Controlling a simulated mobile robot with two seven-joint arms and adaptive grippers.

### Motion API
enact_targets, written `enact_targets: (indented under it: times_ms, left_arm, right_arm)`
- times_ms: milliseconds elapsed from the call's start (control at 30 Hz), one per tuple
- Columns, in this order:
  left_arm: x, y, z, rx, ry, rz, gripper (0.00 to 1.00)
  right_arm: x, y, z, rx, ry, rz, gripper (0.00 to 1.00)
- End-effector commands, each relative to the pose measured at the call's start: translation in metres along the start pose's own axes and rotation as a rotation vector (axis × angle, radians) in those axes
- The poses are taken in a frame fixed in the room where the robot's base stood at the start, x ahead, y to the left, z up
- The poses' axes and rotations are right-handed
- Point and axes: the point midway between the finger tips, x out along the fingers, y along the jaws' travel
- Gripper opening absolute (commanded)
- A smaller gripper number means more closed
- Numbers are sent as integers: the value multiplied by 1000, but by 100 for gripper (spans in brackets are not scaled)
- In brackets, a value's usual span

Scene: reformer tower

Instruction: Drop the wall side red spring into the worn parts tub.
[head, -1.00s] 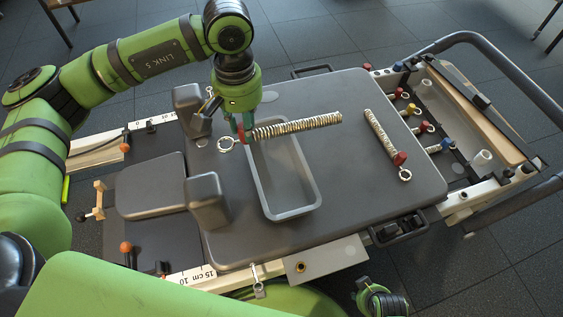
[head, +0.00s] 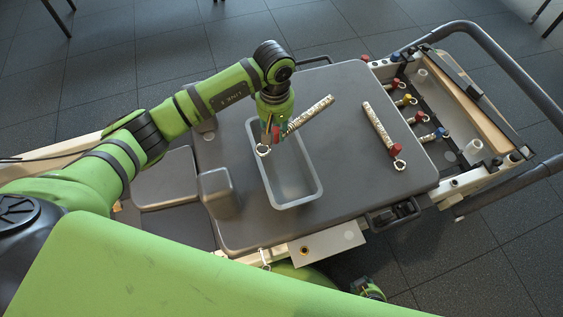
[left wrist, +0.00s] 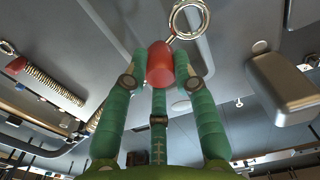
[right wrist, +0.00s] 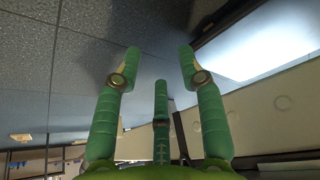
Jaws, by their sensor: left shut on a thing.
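My left gripper (head: 275,132) is shut on a red-ended coil spring (head: 309,114). It holds the spring at its red end, with the coil slanting up to the right and the metal ring hanging to the lower left. My right gripper (right wrist: 160,72) is open and empty in the right wrist view.
A second red-ended spring (head: 379,130) lies on the dark carriage (head: 355,185), right of the tub. Coloured spring ends (head: 407,101) line the frame at the right. A grey shoulder block (head: 217,192) stands left of the tub.

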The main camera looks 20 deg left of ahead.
Motion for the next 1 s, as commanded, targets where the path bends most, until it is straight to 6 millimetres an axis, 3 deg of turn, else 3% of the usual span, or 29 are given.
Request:
enact_targets:
  times_ms: [167,300,700,733,800,1000]
  left_arm:
    - [18,0,0,-1,-1,1,0]
    - [30,0,0,0,-2,2,0]
    - [33,1,0,1,0,2,0]
    - [33,1,0,1,0,2,32]
    - [33,1,0,1,0,2,55]
    - [33,0,0,1,0,1,55]
  right_arm:
    - [12,4,-21,-4,54,6,40]
    - [15,2,-24,-1,42,5,40]
    - [14,2,-27,2,36,6,40]
    - [14,2,-27,2,36,6,40]
    - [14,2,-27,2,36,5,40]
    - [14,2,-27,2,36,6,40]
